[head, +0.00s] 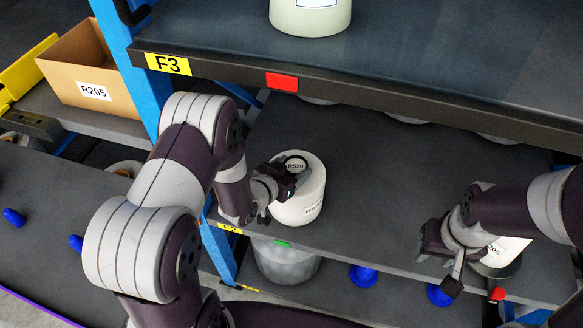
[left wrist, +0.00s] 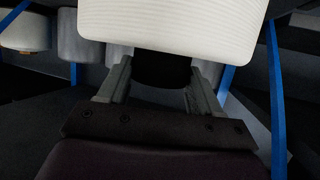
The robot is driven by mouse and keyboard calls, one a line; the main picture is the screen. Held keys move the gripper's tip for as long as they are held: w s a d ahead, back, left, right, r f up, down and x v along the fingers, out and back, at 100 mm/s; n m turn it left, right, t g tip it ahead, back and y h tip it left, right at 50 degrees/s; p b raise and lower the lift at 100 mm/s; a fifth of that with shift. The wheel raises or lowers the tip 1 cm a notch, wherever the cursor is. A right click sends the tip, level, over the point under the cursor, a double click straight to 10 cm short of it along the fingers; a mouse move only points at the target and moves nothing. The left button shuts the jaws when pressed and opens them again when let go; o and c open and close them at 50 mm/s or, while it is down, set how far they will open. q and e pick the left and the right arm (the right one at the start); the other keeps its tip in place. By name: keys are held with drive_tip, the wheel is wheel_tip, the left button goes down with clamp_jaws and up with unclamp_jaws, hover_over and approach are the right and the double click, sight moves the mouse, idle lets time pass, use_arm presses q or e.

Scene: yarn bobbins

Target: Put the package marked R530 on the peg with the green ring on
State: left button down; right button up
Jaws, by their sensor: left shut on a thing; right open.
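The package marked R530 (head: 312,200) is a white yarn bobbin on the middle shelf, with its label on top around a dark core. My left gripper (head: 288,180) is at its top left side and shut on it. In the left wrist view the white bobbin (left wrist: 175,30) fills the top, with a dark core between the two fingers (left wrist: 160,88). I cannot tell whether it is clear of the shelf. My right gripper (head: 440,270) is open and empty, in front of the shelf at right.
Another white package (head: 508,252), its label partly hidden, stands behind my right gripper. Blue pegs (head: 363,275) show below the shelf, next to a grey bobbin (head: 285,265). The upper shelf edge (head: 350,97) overhangs. A carton marked R205 (head: 93,70) stands left. The shelf's middle (head: 400,190) is clear.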

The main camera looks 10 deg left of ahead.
use_arm(q)
drive_tip(key=shift+c, duration=0.6)
unclamp_jaws()
drive_tip(key=shift+r, duration=0.15)
drive_tip(key=shift+s+f, duration=0.1)
drive_tip(key=shift+f, duration=0.1)
drive_tip(key=p+v, duration=0.1)
drive_tip(key=v, duration=1.1)
drive_tip(key=shift+s+r, duration=0.2)
drive_tip(key=shift+r, duration=0.1)
drive_tip(key=shift+a+f, duration=0.1)
